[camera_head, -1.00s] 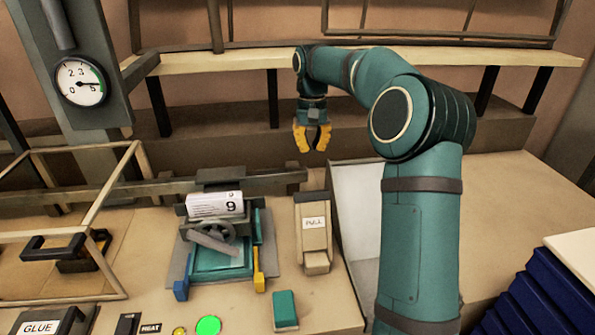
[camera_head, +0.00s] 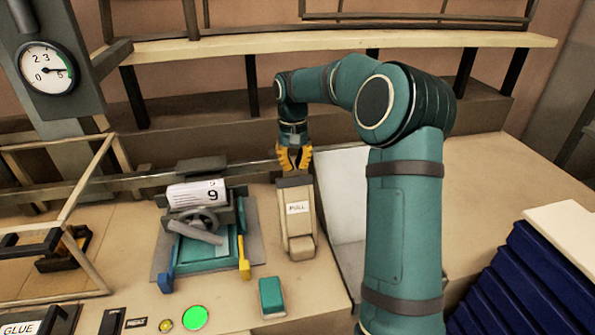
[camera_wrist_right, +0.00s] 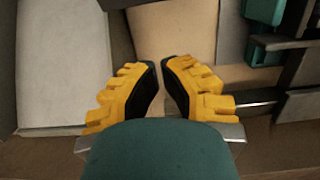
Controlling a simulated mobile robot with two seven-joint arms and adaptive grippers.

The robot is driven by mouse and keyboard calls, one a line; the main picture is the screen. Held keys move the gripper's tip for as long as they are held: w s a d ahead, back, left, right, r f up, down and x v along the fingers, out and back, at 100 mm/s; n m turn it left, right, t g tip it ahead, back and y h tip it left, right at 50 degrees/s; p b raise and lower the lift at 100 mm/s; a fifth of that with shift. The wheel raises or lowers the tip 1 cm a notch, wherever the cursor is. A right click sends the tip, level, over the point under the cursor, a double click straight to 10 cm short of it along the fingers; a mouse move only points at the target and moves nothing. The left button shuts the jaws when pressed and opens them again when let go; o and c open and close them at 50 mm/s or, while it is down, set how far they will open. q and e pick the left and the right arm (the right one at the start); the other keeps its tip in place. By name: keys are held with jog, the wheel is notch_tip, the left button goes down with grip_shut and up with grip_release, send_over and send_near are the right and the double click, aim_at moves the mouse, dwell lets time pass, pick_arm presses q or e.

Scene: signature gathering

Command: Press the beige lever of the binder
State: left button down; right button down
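The beige lever (camera_head: 300,219), labelled PULL, stands to the right of the teal binder (camera_head: 203,251) on the beige worktop. My right gripper (camera_head: 294,167) has yellow fingers pointing down at the lever's far upper end. I cannot tell whether they touch it. In the right wrist view, a narrow gap shows between the fingertips (camera_wrist_right: 161,72), with nothing held. A beige surface, likely the lever (camera_wrist_right: 176,28), lies beyond the fingertips there. My left gripper is not in view.
A teal block (camera_head: 272,297) sits in front of the lever, and a lit green button (camera_head: 194,318) is left of it. A pale panel (camera_head: 343,195) lies right of the lever. Blue stacked trays (camera_head: 535,285) stand at the right. A dial gauge (camera_head: 47,69) is at upper left.

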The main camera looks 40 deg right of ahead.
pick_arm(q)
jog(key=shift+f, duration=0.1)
pick_arm(e)
jog(key=shift+s+a+r, duration=0.2)
jog(key=shift+s+a, duration=0.25)
jog(key=shift+s, duration=0.4)
jog(key=shift+s+a+r, duration=0.2)
jog(key=shift+s+a, duration=0.25)
jog(key=shift+s, duration=0.35)
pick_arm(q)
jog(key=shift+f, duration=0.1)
